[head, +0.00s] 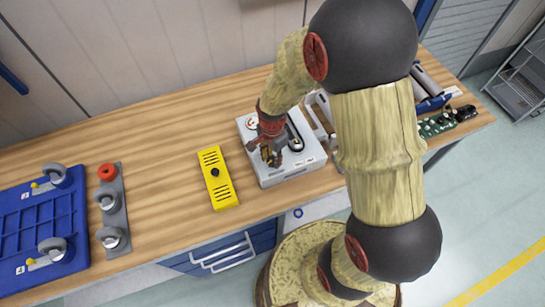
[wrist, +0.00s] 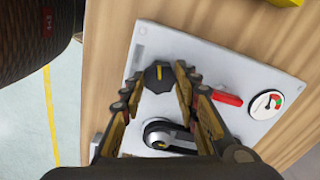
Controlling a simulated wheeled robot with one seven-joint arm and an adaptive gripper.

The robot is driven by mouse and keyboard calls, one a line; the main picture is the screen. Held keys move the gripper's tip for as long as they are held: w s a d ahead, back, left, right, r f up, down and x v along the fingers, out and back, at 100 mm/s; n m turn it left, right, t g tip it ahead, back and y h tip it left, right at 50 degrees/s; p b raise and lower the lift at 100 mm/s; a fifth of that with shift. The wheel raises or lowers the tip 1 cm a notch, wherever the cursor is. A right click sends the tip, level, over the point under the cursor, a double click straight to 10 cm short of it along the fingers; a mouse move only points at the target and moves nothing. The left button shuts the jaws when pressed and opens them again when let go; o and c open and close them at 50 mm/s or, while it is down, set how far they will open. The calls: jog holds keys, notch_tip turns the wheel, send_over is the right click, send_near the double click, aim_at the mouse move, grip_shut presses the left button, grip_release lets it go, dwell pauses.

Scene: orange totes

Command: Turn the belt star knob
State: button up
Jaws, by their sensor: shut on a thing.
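A grey-white panel box (head: 290,175) stands on the wooden bench, and its top also fills the middle of the wrist view (wrist: 215,75). A black lobed knob (wrist: 158,76) with a yellow mark sits near the panel's edge; I take it to be the belt star knob. My gripper (wrist: 160,73) is shut on this knob, with one fingertip on each side of it. In the head view my gripper (head: 271,154) is over the front part of the box and hides the knob.
The panel also carries a black crank-like part (wrist: 165,134), a red lever (wrist: 227,98) and a round gauge (wrist: 267,103). A yellow box (head: 223,191) stands to the left. A blue tray (head: 35,235) and a grey bracket (head: 117,222) lie farther left. Bare bench lies between them.

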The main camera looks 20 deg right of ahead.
aim_at(272, 160)
jog(key=shift+w, duration=0.1)
jog(key=o, duration=1.1)
jog(key=shift+o, duration=0.5)
notch_tip(272, 160, up, 12)
